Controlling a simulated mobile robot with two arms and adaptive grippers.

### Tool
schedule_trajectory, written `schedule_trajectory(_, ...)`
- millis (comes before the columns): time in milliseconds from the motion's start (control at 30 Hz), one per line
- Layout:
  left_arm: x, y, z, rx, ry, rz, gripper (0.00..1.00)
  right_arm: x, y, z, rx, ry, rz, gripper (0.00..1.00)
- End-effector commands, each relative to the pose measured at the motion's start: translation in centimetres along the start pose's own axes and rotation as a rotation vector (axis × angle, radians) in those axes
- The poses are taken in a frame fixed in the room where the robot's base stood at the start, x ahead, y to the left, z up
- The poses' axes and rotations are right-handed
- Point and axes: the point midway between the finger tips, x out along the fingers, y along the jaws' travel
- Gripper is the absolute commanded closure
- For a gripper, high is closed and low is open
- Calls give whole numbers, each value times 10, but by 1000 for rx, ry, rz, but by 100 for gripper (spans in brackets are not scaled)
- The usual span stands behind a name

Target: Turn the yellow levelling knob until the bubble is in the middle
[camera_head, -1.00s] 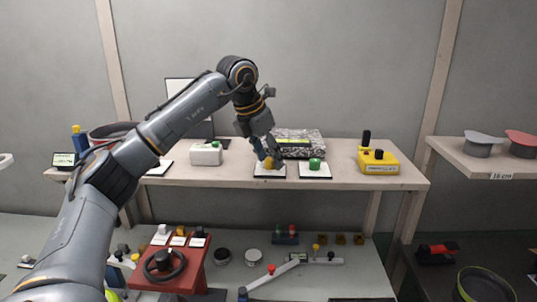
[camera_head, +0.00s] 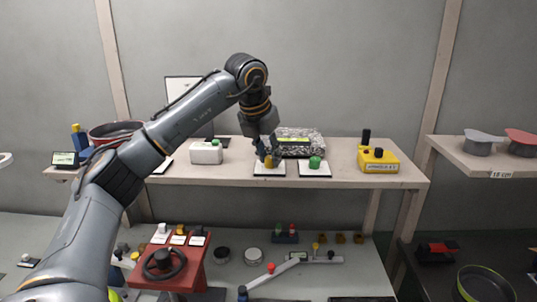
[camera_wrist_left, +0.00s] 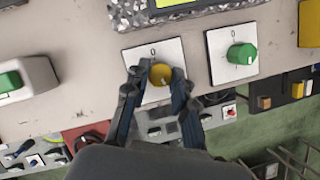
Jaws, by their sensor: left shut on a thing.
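The yellow levelling knob (camera_wrist_left: 160,74) sits on a white plate (camera_wrist_left: 137,55) marked 0. In the head view the knob (camera_head: 268,161) is partly hidden by my left gripper. My left gripper (camera_wrist_left: 157,84) is shut on the yellow knob, one finger on either side of it. A speckled block (camera_head: 312,135) with a yellow-green level window (camera_head: 294,140) stands just behind the plates. The window is cut off in the left wrist view, and the bubble is too small to make out. My right gripper does not show.
A green knob (camera_head: 315,162) on its own white plate is close on the right. A white box with a green button (camera_head: 207,152) stands to the left, a yellow box (camera_head: 378,160) to the right. A lower bench holds a red handwheel stand (camera_head: 165,264).

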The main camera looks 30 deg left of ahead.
Motion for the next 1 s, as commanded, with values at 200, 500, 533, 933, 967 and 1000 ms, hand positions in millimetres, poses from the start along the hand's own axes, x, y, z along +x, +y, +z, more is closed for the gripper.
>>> schedule_trajectory(200, 0, 0, 0, 1, -2, -1, 72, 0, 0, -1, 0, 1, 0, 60)
schedule_trajectory(500, 0, 0, 0, 2, -1, -1, 52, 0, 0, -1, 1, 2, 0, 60)
schedule_trajectory(533, 0, 0, 0, 2, -1, -1, 52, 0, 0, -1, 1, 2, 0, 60)
schedule_trajectory(933, -48, -1, 2, 3, -6, -3, 52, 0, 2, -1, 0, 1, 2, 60)
schedule_trajectory(967, -55, -1, 2, 3, -6, -3, 52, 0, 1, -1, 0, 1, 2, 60)
schedule_trajectory(1000, -63, 0, 1, 2, -6, -3, 52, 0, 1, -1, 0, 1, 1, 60)
